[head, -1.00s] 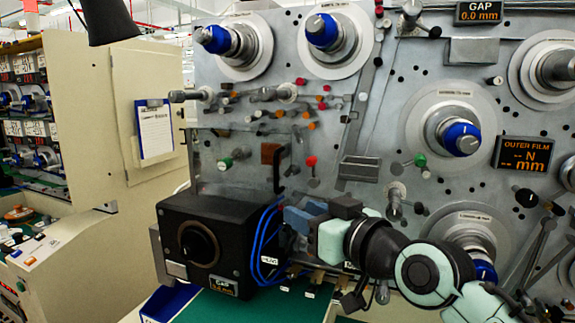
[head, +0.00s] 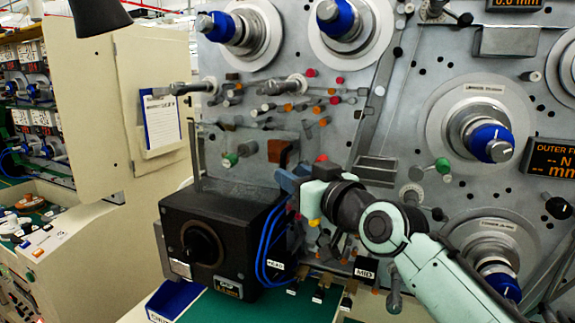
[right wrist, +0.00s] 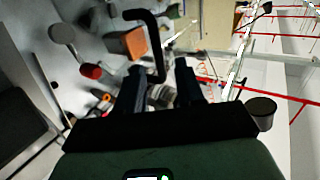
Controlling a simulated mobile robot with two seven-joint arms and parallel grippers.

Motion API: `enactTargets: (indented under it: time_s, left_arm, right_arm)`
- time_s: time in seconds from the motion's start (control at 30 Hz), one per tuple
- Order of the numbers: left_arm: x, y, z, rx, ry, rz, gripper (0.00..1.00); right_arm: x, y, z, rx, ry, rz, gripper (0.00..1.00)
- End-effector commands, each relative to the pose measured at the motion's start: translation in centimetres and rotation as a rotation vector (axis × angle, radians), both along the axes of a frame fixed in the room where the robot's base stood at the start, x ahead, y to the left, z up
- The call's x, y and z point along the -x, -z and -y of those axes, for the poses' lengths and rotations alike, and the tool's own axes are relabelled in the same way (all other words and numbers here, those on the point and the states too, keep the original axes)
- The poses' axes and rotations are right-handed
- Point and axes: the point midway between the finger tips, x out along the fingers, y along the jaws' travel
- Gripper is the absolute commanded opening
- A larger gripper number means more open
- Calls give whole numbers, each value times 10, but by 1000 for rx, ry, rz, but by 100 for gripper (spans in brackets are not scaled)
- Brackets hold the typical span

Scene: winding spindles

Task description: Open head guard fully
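The head guard (head: 226,172) is a clear panel standing upright in front of the machine face, just above and behind the black box, in the head view. A black bent handle (right wrist: 156,35) shows in the right wrist view. My right gripper (head: 284,178) is at the right end of the guard, by the box's upper right corner. In the right wrist view its two dark fingers (right wrist: 160,78) are apart, and the handle's lower end shows around the gap between their tips. I cannot tell if they touch it. My left gripper is out of view.
The black box (head: 218,245) with a round knob sits below the guard, with blue cables (head: 268,240) on its right side. Spindles with blue caps (head: 490,143) stick out of the machine face. A cream cabinet (head: 120,100) stands at the left.

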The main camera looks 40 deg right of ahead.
Motion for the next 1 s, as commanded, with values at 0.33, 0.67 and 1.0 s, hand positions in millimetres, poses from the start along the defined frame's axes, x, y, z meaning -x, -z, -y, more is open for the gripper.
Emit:
enactTargets:
  time_s: [0.33,0.67,1.0]
  left_arm:
    - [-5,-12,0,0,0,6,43]
    - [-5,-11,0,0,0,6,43]
    - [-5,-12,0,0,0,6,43]
  right_arm:
    - [-31,0,3,-1,0,0,37]
    - [-32,0,3,0,0,0,11]
    - [-32,0,3,0,1,0,0]
